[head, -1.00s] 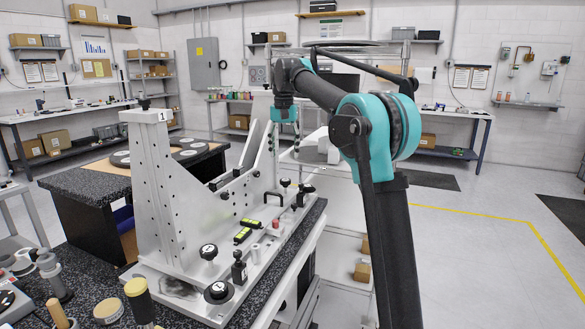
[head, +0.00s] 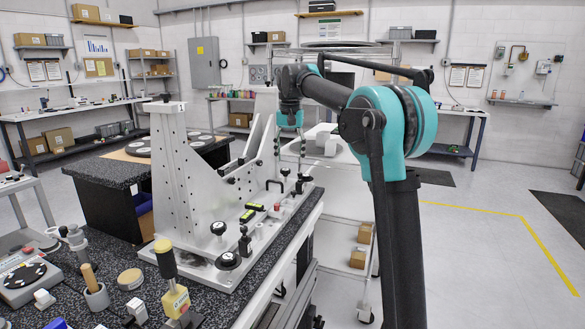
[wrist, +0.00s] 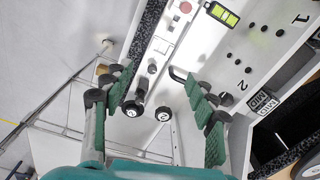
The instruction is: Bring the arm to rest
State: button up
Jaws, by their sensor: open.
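My teal and black arm (head: 385,125) rises at the right of the head view and bends over to the left. Its wrist hangs above the far end of the white mirror fixture (head: 173,150). My gripper (wrist: 160,85) shows in the wrist view with its green-padded fingers spread wide and nothing between them. Beyond and below the fingers are the fixture's two black knobs (wrist: 148,109) and a black handle (wrist: 178,75). In the head view the fingers are small and partly hidden, so their exact clearance from the fixture cannot be told.
The fixture stands on a dark speckled bench (head: 110,270). A white cart (head: 345,225) stands behind my arm. Open floor (head: 480,245) lies to the right.

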jog(key=s+d+f+t, duration=0.2)
jog(key=s+d+f, duration=1.05)
jog(key=f, duration=0.25)
jog(key=s+d+f+n+t, duration=0.1)
jog(key=s+d+f, duration=0.2)
jog(key=s+f, duration=0.5)
jog(key=s+d+f, duration=0.4)
jog(key=s+f, duration=0.5)
jog(key=s, duration=0.5)
jog(key=shift+s+d+f+n+t, duration=0.2)
jog(key=shift+d+n+t, duration=0.05)
jog(key=shift+n+t, duration=0.15)
